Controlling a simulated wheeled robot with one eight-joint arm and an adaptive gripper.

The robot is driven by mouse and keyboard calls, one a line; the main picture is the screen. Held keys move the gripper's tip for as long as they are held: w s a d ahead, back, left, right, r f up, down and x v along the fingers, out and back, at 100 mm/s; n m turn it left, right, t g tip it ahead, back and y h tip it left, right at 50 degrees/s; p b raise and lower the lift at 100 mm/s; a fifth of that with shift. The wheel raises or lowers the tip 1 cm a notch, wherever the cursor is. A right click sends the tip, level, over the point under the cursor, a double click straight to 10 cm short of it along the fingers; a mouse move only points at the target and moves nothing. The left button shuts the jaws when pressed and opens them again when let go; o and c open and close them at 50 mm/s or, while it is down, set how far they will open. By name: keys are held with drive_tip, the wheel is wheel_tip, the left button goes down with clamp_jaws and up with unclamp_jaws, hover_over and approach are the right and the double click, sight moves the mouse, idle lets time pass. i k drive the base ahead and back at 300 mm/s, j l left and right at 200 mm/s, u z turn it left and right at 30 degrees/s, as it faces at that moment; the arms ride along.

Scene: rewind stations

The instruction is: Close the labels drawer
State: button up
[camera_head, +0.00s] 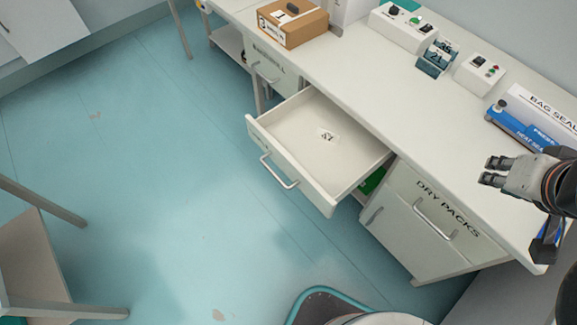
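A white drawer (310,184) stands pulled far out of the bench, below the worktop. Its front has a silver bar handle (279,172) and a small label too faint to read. Inside the drawer lies a small white piece (328,136) with dark marks, and the rest looks empty. My gripper (493,171) is at the right, above the worktop and to the right of the drawer, touching nothing. Its two fingertips point left and lie close together; I cannot tell how far apart they are. It holds nothing visible.
A closed drawer marked DRY PACKS (405,190) is right of the open one. The worktop (400,100) bears a cardboard box (292,22), control boxes and a blue heat sealer (530,125). A wooden-topped table (35,265) stands at left. The blue floor (170,190) between is clear.

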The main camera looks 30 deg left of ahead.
sight(326, 172)
drive_tip(key=k+j+u, duration=0.1)
drive_tip(key=u, duration=0.3)
drive_tip(key=j+u, duration=0.1)
drive_tip(key=u, duration=0.35)
drive_tip(key=k+j+u, duration=0.1)
drive_tip(key=u, duration=0.3)
